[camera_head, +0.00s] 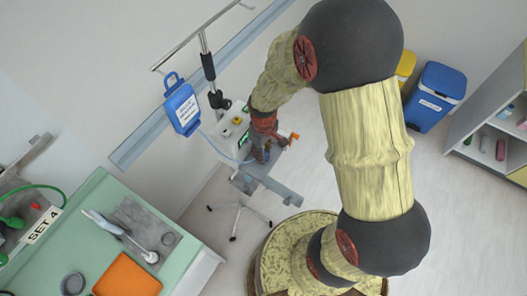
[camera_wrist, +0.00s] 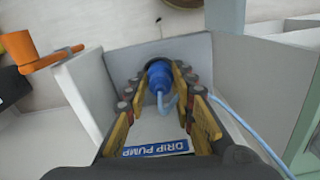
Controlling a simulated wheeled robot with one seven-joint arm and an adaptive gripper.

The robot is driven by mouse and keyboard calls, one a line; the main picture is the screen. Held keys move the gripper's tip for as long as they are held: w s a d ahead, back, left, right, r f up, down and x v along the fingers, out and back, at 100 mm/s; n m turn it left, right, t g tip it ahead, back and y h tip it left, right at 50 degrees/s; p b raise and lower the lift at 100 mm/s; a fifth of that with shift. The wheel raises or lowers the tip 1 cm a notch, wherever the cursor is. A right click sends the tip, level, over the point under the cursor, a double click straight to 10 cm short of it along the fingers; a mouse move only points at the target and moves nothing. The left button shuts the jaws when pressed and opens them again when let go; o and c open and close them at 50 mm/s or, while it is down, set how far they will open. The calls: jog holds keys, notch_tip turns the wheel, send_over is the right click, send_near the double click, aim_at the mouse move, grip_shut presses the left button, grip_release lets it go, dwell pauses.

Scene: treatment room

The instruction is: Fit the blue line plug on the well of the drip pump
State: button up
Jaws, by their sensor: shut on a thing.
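The blue line plug (camera_wrist: 158,76) sits between the fingertips of my gripper (camera_wrist: 160,88), which is shut on it in the wrist view. A light blue line curls from the plug toward the camera. The drip pump's label (camera_wrist: 156,148) reads DRIP PUMP in the wrist view, below the plug. Grey walls stand around the plug and fingertips. The well itself is not clearly seen, and I cannot tell whether the plug touches it. In the head view, my gripper (camera_head: 262,150) is against the front of the pale drip pump (camera_head: 233,128) and partly covers it; the plug is hard to make out there.
A blue bag (camera_head: 182,107) hangs on the pole left of the pump, its light blue line running down to the pump area. An orange lever (camera_wrist: 42,52) sticks out at the left in the wrist view. A green table (camera_head: 185,262) with tools stands lower left. Bins (camera_head: 434,95) stand at the back right.

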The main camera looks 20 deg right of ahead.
dwell(0.4)
jog(key=o, duration=1.1)
jog(key=shift+c, duration=0.2)
jog(key=shift+r, duration=0.1)
jog(key=shift+r+p, duration=2.65)
jog(key=shift+r, duration=0.8)
jog(key=shift+f, duration=0.1)
